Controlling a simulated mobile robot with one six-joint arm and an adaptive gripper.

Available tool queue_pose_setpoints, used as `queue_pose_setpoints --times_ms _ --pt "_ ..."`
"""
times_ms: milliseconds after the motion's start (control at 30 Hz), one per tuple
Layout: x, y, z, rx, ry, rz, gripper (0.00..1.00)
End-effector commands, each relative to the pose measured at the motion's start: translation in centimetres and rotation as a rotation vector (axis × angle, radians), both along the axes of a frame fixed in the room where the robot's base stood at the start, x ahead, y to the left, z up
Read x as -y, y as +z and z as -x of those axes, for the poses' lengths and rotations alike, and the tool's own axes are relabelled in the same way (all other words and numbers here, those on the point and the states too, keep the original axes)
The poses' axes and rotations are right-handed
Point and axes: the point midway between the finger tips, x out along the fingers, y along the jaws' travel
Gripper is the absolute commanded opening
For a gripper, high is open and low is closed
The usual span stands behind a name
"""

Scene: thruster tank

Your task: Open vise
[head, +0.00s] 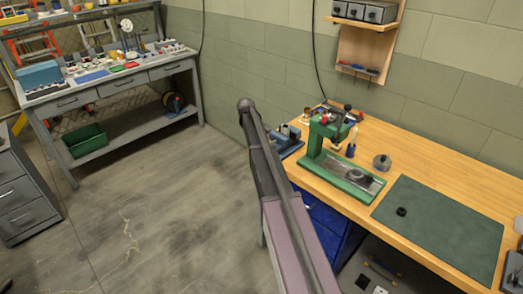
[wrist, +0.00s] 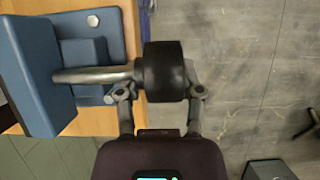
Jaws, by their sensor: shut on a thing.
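The blue vise (head: 290,139) sits at the left end of the wooden workbench (head: 415,152) in the head view, partly behind my arm. In the wrist view the vise (wrist: 35,75) is at the left, with a metal screw (wrist: 95,74) running right from it to a thick black knob (wrist: 165,65). My gripper (wrist: 161,92) is shut on this knob, one finger on each side. The knob hangs out past the bench edge, over the floor. My gripper does not show clearly in the head view. The gap between the vise jaws is hard to judge.
A green press (head: 335,155) stands on the bench to the right of the vise. A dark green mat (head: 440,228) lies farther right. A grey workbench (head: 120,84) with small items stands at the back left. The floor between is clear.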

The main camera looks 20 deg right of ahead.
Motion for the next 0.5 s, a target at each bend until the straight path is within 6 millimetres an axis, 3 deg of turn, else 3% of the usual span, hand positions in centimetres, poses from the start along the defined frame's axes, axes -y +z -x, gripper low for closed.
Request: queue_pose_setpoints --times_ms 100,133,200,500 --pt "-0.71 -0.03 0.25 -0.004 0.003 -0.014 0.01" --pt "-0.7 -0.03 0.24 -0.004 0.003 -0.014 0.57" --pt "-0.65 -0.03 0.23 -0.004 0.003 -0.013 0.71" --pt "-0.34 0.03 0.11 0.0 0.001 -0.01 0.71"
